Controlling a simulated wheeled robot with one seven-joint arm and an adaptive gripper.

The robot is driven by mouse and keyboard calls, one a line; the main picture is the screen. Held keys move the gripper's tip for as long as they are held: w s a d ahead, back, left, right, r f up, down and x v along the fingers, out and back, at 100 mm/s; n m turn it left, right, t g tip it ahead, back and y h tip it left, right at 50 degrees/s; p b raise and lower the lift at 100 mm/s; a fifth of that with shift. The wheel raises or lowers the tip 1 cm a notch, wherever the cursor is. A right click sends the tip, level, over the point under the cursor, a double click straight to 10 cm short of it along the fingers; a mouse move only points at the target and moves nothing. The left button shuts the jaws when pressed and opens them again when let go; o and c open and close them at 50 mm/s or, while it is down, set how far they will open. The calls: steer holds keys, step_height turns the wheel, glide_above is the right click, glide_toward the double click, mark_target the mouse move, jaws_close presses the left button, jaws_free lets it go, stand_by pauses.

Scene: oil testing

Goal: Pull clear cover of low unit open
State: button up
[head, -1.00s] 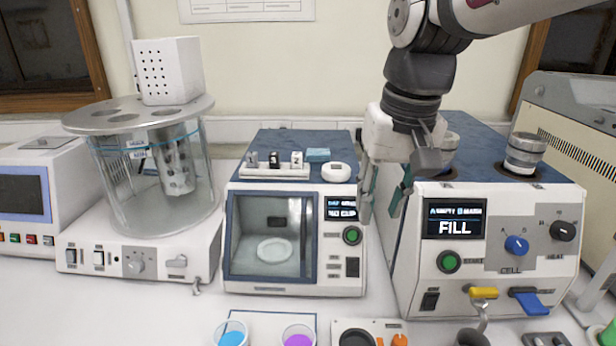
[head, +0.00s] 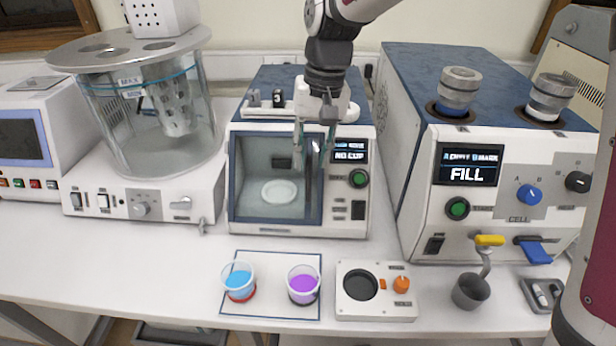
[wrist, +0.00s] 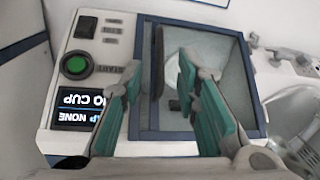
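The low unit (head: 345,222) is a white box with a blue top, standing between two larger machines. Its clear cover (head: 262,205) is closed on the front, with a blue frame and a dark upright handle (head: 308,192) near its right edge. A white round dish (head: 279,191) shows inside. The cover also shows in the wrist view (wrist: 219,69), with the handle (wrist: 157,62) lying between the fingertips in the picture. My gripper (head: 314,152) is open, its green-padded fingers in front of the handle's upper part. Whether they touch it, I cannot tell.
Cups of blue liquid (head: 239,282) and purple liquid (head: 303,285) stand on a mat in front of the unit. A small white device (head: 377,306) sits beside them. The large FILL machine (head: 400,180) stands close on the right, the glass bath (head: 150,130) on the left.

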mark_target(308, 177)
steer(key=f, duration=0.6)
steer(key=shift+a+f, duration=0.35)
steer(key=shift+a, duration=0.05)
jaws_close()
